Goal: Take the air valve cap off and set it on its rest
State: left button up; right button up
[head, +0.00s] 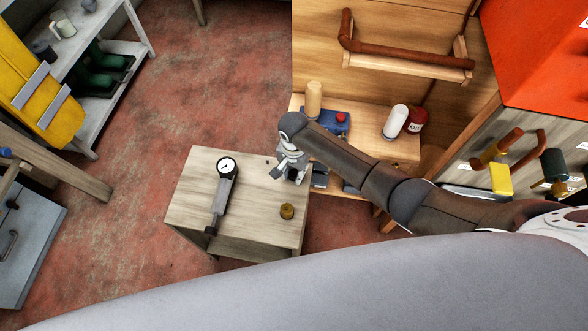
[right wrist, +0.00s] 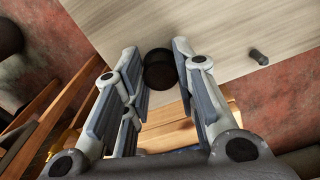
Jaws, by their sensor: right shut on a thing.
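My right gripper (head: 291,174) is over the right edge of a pale wooden table (head: 250,235). In the right wrist view its fingers (right wrist: 157,62) are shut on a dark round piece, which I take for the air valve cap (right wrist: 158,75). A small dark peg (right wrist: 259,57) stands on the table beside the gripper. A short brass-coloured cylinder (head: 287,211) stands on the table nearer to me; I cannot tell whether it is the rest. My left gripper is not in view.
A dial gauge with a handle (head: 226,180) lies on the table, left of the gripper. Behind is a wooden bench with a tan cylinder (head: 313,98), a white bottle (head: 395,121) and a dark red can (head: 415,119). Open red floor (head: 150,180) lies to the left.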

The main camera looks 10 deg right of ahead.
jog(key=shift+f, duration=0.3)
jog(key=o, duration=0.9)
notch_tip(320, 180, up, 16)
jog(key=p, duration=0.5)
jog(key=shift+p, duration=0.4)
